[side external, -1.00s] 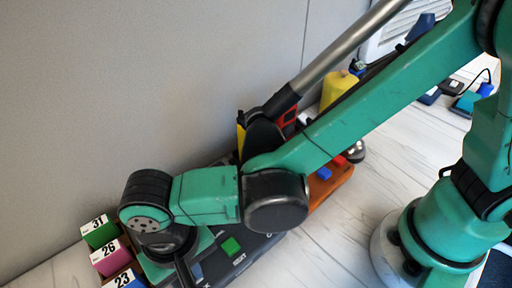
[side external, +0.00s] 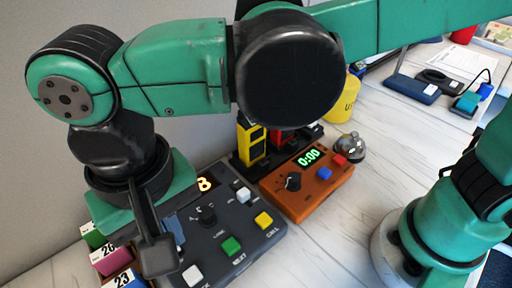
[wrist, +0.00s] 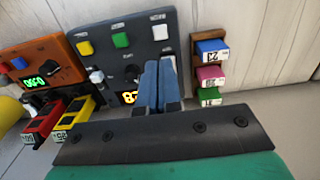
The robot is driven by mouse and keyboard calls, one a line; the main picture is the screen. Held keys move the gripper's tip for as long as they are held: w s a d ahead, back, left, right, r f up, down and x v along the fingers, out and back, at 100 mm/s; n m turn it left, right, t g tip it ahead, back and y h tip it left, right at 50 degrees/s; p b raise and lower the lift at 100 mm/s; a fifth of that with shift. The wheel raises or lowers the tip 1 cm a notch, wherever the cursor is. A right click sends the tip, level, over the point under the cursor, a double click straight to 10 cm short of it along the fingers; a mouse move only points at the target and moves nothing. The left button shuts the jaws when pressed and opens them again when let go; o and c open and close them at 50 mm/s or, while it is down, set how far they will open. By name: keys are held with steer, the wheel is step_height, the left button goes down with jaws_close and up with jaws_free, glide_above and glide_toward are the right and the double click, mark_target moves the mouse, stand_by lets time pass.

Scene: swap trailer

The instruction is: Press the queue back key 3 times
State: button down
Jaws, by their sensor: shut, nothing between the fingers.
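The queue console (side external: 243,208) is a dark grey panel with a white key (side external: 192,275), a green key (side external: 231,245) lettered NEXT and a yellow key (side external: 263,220) lettered CALL. The white key's label is cut off, ending in "CK". My gripper (side external: 160,262) is shut and empty, above the console's left end, left of the white key in the side view. In the wrist view my gripper (wrist: 158,64) points toward the white key (wrist: 160,32), with a gap in the picture. Its height above the panel is unclear. The orange display (wrist: 130,97) is partly hidden.
An orange timer box (side external: 318,190) reading 0:00 and a silver bell (side external: 350,146) stand right of the console. Number-card holders (side external: 110,258) stand at its left. A knob (side external: 207,215) and white switch (side external: 243,195) stick up from the panel. A wall is behind.

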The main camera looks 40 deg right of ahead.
mark_target(198, 274)
steer(key=shift+r, duration=1.5)
steer(key=shift+f, duration=0.1)
stand_by(1.3)
steer(key=n+t+y, duration=0.1)
steer(key=y, duration=0.1)
steer(key=f+n+t+y, duration=0.1)
steer(key=y, duration=0.2)
steer(key=f+n+t+y, duration=0.1)
steer(key=n+y, duration=0.1)
steer(key=y, duration=0.1)
steer(key=shift+s+d+f+t, duration=0.15)
steer(key=shift+s+d+t, duration=0.15)
steer(key=shift+d+t, duration=0.1)
steer(key=shift+f, duration=4.45)
steer(key=shift+f, duration=0.15)
steer(key=shift+f, duration=0.25)
